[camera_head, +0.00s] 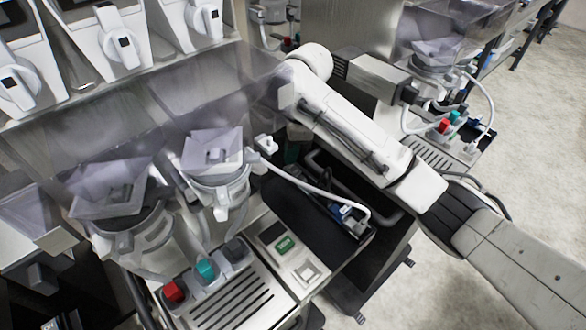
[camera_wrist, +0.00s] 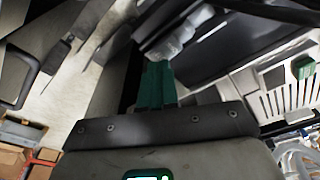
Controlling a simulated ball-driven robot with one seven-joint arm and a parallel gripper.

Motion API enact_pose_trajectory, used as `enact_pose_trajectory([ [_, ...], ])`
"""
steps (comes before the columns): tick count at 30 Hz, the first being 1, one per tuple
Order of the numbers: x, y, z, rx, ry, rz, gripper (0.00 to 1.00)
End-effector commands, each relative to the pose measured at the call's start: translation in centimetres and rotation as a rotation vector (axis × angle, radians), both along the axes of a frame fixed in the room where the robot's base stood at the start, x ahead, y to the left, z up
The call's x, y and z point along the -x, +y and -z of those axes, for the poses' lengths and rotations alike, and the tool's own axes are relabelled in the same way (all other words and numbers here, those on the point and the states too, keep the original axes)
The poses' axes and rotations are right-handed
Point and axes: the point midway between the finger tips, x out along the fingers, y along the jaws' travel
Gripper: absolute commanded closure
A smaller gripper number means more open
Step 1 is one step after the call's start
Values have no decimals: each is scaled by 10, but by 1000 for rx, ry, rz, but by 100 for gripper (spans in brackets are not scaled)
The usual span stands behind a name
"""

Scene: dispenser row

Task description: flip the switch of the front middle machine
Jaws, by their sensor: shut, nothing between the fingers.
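A near dispensing machine stands at the left of the head view, with a red switch (camera_head: 173,292), a teal switch (camera_head: 206,268) and a dark switch (camera_head: 236,250) in a row above its slotted drip tray (camera_head: 232,303). A second machine at the upper right has a red switch (camera_head: 444,126) and a teal switch (camera_head: 454,116). I cannot tell which is the front middle machine. My gripper (camera_wrist: 156,80) has green fingers, shut and empty, in the wrist view. A pale part (camera_wrist: 180,38) lies beyond the fingertips; contact cannot be told. My arm hides the gripper in the head view.
Clear hoppers (camera_head: 213,150) stand above the near machine. A white hose (camera_head: 318,188) crosses beside it. A panel with a green display (camera_head: 285,244) sits right of the switches. Pale floor (camera_head: 540,130) is open at the right. A slotted tray (camera_wrist: 285,100) shows in the wrist view.

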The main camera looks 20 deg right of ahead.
Motion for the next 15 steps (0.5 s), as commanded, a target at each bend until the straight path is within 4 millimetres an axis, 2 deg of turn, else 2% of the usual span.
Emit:
enact_pose_trajectory([
  [15, 0, 0, 4, 0, 0, 0, 100],
])
